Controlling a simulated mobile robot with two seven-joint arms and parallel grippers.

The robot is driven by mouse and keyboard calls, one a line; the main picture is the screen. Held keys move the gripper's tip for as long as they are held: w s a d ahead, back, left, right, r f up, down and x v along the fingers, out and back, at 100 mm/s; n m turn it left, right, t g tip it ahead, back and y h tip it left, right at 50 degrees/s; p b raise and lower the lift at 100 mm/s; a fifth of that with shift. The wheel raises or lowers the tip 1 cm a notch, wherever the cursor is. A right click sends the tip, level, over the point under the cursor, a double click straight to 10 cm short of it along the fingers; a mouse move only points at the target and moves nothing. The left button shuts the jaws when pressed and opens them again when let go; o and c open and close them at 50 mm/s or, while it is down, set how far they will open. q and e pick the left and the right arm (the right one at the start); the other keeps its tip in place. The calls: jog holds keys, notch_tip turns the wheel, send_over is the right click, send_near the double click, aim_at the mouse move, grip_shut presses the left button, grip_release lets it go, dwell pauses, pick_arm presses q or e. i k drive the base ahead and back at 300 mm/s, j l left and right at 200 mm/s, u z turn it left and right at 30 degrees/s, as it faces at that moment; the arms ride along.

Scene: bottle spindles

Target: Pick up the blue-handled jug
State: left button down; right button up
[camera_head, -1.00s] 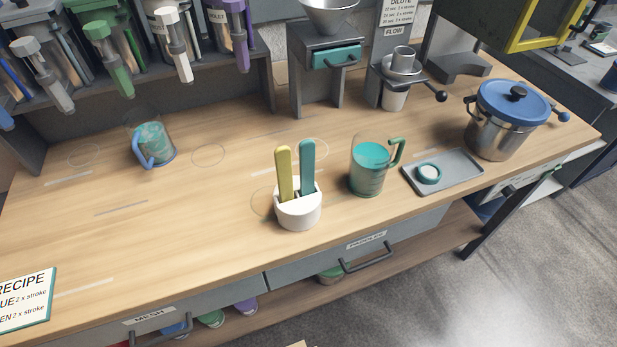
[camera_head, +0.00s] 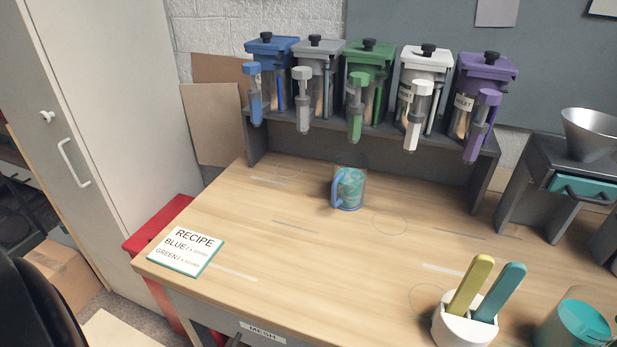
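The blue-handled jug (camera_head: 351,190) stands upright on the wooden bench, below and in front of the dispenser rack. It is clear with teal and brownish contents, and its blue handle (camera_head: 337,190) points left. Neither of my grippers shows in the head view, so nothing is seen touching the jug.
A rack (camera_head: 400,136) with several coloured dispensers stands behind the jug. A recipe card (camera_head: 180,250) lies at the bench's left corner. A white holder (camera_head: 462,330) with yellow and teal paddles and a teal-filled jug (camera_head: 575,325) stand at the lower right. The bench around the blue-handled jug is clear.

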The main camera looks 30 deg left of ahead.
aim_at(345, 186)
jog(key=u, duration=0.85)
